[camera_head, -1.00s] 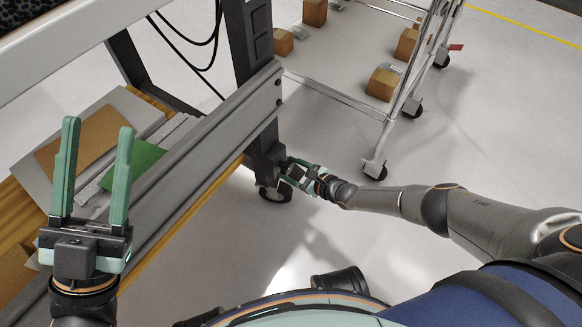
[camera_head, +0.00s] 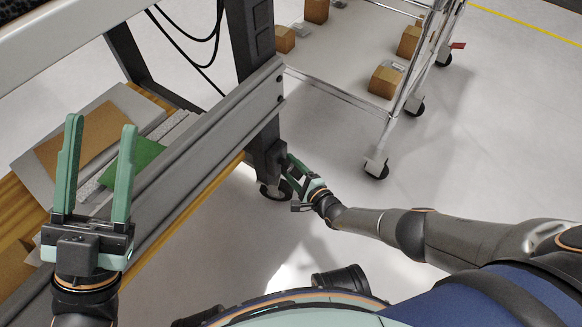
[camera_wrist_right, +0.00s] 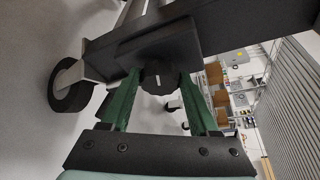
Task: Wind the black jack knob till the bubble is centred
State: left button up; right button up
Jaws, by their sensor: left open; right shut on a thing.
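The black jack knob (camera_wrist_right: 160,77), with a short white mark on its face, is on the foot of the bench leg in the right wrist view. The fingers of my right gripper (camera_wrist_right: 160,82) stand on either side of it, shut on it. In the head view my right gripper (camera_head: 287,170) is at the lower end of the dark leg (camera_head: 265,150), just above a caster, and hides the knob. My left gripper (camera_head: 97,130) is open and empty at the left, in front of the bench. No bubble level can be made out in either view.
A grey bench rail (camera_head: 205,150) runs diagonally between my arms. A caster (camera_head: 277,192) sits under the leg. A wire cart (camera_head: 372,120) with cardboard boxes (camera_head: 386,80) stands behind, right. Black cables (camera_head: 190,40) hang by the bench. Floor at right is open.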

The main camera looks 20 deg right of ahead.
dwell(0.4)
jog(key=o, duration=1.4)
jog(key=shift+c, duration=0.2)
pick_arm(q)
jog(key=shift+r, duration=0.1)
pick_arm(e)
jog(key=shift+s+d+r+p, duration=0.1)
jog(key=shift+s+p, duration=0.2)
pick_arm(q)
notch_tip(320, 180, up, 7)
jog(key=p, duration=0.5)
jog(key=shift+s+a+n+p, duration=0.15)
jog(key=shift+a+n+p, duration=0.15)
jog(key=shift+a, duration=0.15)
pick_arm(e)
jog(key=v, duration=1.2)
jog(key=shift+f, duration=0.2)
pick_arm(q)
jog(key=shift+t, duration=0.4)
